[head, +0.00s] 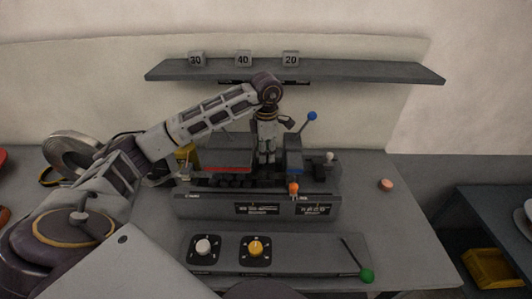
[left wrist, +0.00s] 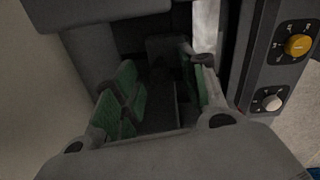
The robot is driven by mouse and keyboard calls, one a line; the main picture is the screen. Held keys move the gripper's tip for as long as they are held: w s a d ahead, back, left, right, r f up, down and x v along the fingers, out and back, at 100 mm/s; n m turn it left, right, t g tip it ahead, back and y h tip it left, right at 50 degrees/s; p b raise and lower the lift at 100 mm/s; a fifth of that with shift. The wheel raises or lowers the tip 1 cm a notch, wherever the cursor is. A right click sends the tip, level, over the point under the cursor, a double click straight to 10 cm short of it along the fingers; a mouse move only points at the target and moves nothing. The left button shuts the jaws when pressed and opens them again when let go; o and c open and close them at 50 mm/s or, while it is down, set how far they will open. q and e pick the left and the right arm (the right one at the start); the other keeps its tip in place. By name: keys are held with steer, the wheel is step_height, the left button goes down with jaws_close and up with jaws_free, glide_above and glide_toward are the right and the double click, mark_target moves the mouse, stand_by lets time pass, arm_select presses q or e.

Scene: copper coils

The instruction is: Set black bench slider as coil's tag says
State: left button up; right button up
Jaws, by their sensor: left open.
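My left gripper (head: 266,158) points down over the middle of the grey bench unit (head: 190,205), between a red-edged block on its left and a blue-edged block (head: 294,161) on its right. In the left wrist view its green-padded fingers (left wrist: 160,100) stand apart, with no held object visible between them. Dark bench parts lie below them. I cannot pick out the black slider for certain. A grey coil ring (head: 75,152) lies at the far left, partly behind my arm; no readable tag shows on it. My right gripper is out of view.
A shelf (head: 370,72) above carries number blocks 30 (head: 196,59), 40 (head: 243,58) and 20 (head: 290,58). Levers with blue (head: 312,116), orange (head: 294,188) and green (head: 367,275) knobs stand out. White (head: 203,246) and yellow (head: 256,247) dials sit in front. The table's right side is mostly clear.

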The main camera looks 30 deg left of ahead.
arm_select(q)
step_height(320, 180, up, 11)
steer(key=shift+s+d, duration=0.2)
steer(key=shift+s, duration=0.05)
stand_by(0.7)
stand_by(0.7)
